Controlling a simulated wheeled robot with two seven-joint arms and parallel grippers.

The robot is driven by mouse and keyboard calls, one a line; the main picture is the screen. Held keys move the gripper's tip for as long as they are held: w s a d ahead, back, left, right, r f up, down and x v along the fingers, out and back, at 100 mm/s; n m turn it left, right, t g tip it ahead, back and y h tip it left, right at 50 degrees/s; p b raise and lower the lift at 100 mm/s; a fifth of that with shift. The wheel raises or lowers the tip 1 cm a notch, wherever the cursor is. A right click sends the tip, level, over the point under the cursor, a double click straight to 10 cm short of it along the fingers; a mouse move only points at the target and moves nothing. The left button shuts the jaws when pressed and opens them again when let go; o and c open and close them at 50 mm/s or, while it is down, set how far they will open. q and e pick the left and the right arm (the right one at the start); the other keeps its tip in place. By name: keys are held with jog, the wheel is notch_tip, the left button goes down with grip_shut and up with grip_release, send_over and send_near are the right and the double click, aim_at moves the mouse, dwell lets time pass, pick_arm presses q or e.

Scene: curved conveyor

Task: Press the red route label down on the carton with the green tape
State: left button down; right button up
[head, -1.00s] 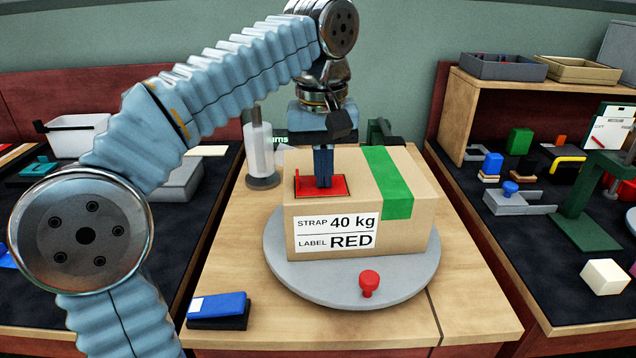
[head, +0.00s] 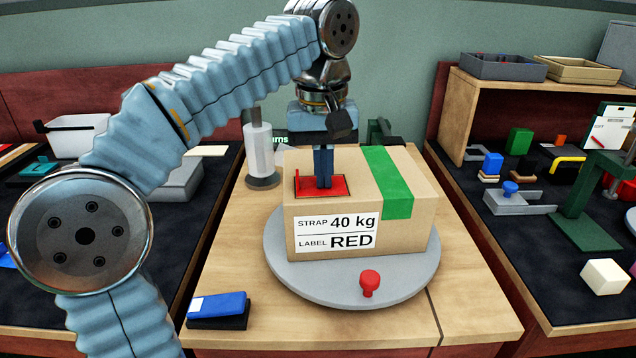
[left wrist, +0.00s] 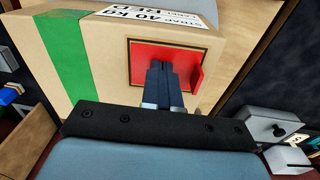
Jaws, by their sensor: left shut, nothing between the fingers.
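The carton (head: 400,231) with the green tape (head: 388,178) sits on a round grey turntable (head: 335,285); its front sign reads "STRAP 40 kg, LABEL RED". The red label (head: 337,184) lies on the carton top, left of the tape, within a dark outline. In the left wrist view the label (left wrist: 150,56) has one edge flap standing up on the right side. My left gripper (head: 323,184) points straight down, shut and empty, its fingertips at the label; the wrist view shows the fingers (left wrist: 163,72) over it. Exact contact is hard to tell. My right gripper is out of view.
A red knob (head: 369,281) stands at the turntable's front. A blue-topped block (head: 217,308) lies at the table's front left. A white roll on a stand (head: 259,150) is behind left. A green-based stand (head: 585,225) and small parts occupy the right bench.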

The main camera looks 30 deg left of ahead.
pick_arm(q)
notch_tip(320, 180, down, 2)
jog(key=shift+f+g, duration=0.2)
jog(key=shift+g, duration=0.2)
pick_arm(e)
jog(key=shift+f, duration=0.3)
pick_arm(q)
jog(key=r+p, duration=0.2)
jog(key=r, duration=0.1)
jog(key=shift+w+a+r, duration=0.1)
jog(key=shift+w+a, duration=0.05)
jog(key=shift+w, duration=0.05)
jog(key=shift+w+r, duration=0.1)
jog(key=shift+r, duration=1.65)
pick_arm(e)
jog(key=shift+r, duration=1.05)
